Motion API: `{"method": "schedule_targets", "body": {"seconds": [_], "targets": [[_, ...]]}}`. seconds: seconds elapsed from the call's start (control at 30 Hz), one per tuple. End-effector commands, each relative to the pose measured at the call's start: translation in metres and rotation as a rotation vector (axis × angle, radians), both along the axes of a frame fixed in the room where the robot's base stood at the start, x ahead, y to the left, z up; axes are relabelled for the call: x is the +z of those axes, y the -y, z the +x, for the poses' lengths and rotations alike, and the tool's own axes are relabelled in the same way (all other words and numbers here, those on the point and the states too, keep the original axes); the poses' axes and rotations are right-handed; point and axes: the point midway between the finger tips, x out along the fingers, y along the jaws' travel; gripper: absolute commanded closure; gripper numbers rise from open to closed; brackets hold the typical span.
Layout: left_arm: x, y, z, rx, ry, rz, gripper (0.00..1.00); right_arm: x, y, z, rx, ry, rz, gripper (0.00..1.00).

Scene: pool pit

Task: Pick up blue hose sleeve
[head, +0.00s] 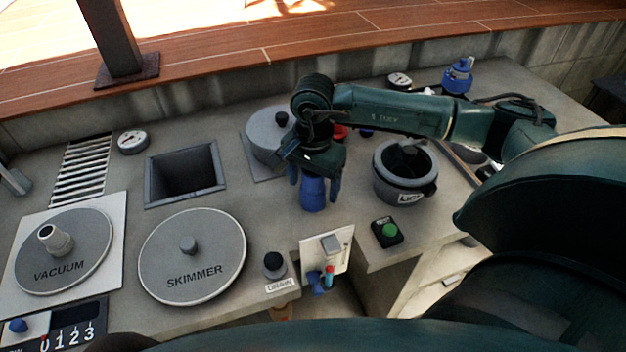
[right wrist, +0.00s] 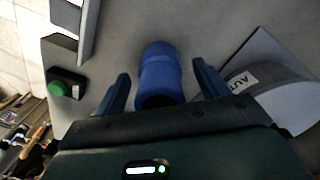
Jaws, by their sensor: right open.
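The blue hose sleeve (head: 313,194) stands on the grey counter in the head view, under my right gripper (head: 314,188). It is a short blue cylinder with a dark open end. In the right wrist view the sleeve (right wrist: 159,75) sits between the two open fingers of my right gripper (right wrist: 162,90). A gap shows on each side, so the fingers look apart from it. My left gripper is not clearly in view.
The skimmer lid (head: 192,270) and the square opening (head: 185,175) lie to the left. A grey pot (head: 404,180) and a green button box (head: 387,232) stand to the right. A round lidded housing (head: 268,135) is behind. The counter's front edge has a notch.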

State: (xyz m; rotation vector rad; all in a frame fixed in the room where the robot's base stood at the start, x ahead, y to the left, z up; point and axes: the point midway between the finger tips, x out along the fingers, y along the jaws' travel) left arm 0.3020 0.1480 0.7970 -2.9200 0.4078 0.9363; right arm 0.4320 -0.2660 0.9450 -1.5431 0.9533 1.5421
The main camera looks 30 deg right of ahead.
Motion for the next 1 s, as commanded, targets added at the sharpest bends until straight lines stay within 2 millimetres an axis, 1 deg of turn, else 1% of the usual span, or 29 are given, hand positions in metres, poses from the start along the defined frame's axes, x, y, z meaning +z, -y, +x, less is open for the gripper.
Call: {"method": "schedule_targets", "body": {"seconds": [0.1, 0.3, 0.87, 0.9, 1.0], "targets": [[-0.0038, -0.0018, -0.0016, 0.007, -0.012, 0.003, 0.37, -0.0077, -0.0006, -0.0005, 0.002, -0.002, 0.001, 0.27], [-0.0055, -0.0011, -0.0022, 0.008, -0.016, 0.001, 0.37, -0.0083, -0.0005, -0.0003, 0.002, 0.000, 0.001, 0.27], [-0.0018, 0.0010, -0.0015, -0.003, -0.007, 0.000, 0.37, -0.0078, -0.0005, -0.0001, 0.001, 0.000, 0.001, 0.73], [-0.0018, 0.0009, -0.0015, -0.003, -0.007, 0.001, 0.37, -0.0076, -0.0005, 0.0000, 0.001, 0.000, 0.001, 0.75], [-0.0018, 0.0006, -0.0015, -0.004, -0.006, 0.002, 0.37, -0.0076, -0.0005, -0.0001, 0.001, 0.000, 0.001, 0.75]]}}
